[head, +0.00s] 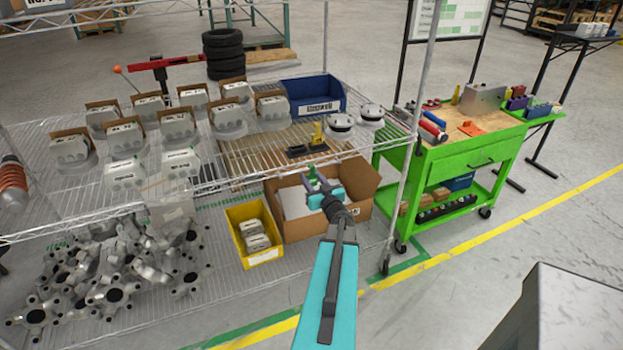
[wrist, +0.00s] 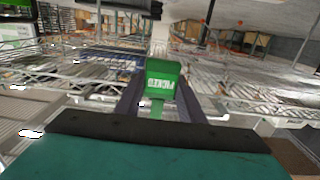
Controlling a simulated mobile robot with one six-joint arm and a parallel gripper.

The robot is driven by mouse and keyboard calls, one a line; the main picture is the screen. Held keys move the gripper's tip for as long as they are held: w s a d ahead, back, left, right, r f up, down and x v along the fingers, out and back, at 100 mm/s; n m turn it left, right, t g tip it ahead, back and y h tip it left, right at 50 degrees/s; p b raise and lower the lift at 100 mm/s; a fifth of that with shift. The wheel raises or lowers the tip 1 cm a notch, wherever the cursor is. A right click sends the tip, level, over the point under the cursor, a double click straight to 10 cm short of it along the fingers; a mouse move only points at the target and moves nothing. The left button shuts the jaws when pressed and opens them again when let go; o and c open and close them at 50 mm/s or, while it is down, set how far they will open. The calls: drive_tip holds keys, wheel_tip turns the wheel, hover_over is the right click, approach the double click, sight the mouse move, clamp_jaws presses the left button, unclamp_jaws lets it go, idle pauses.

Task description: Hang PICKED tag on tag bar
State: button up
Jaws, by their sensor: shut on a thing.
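The PICKED tag is a small green plate with white lettering (wrist: 163,80), seen upside down in the wrist view. My gripper (wrist: 158,100) is shut on it, with a dark finger on each side. In the head view my gripper (head: 322,188) is in front of the wire shelf, above the open cardboard box, and the green tag (head: 312,174) shows small at its tip. I cannot make out for certain which part is the tag bar. The tag is held in the fingers, and whether it touches anything behind it is unclear.
The wire shelf (head: 235,182) holds several grey parts in cardboard, a blue bin (head: 312,97) and a black-and-yellow item (head: 309,143). Below are a cardboard box (head: 358,190), a yellow bin (head: 238,213) and metal castings (head: 110,275). A green cart (head: 487,158) stands right of the shelf post.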

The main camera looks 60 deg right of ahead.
drive_tip(key=o, duration=1)
drive_tip(key=shift+b+v, duration=0.35)
drive_tip(key=shift+v, duration=0.85)
drive_tip(key=shift+p+v, duration=2.05)
drive_tip(key=shift+v, duration=3.6)
drive_tip(key=shift+a, duration=0.1)
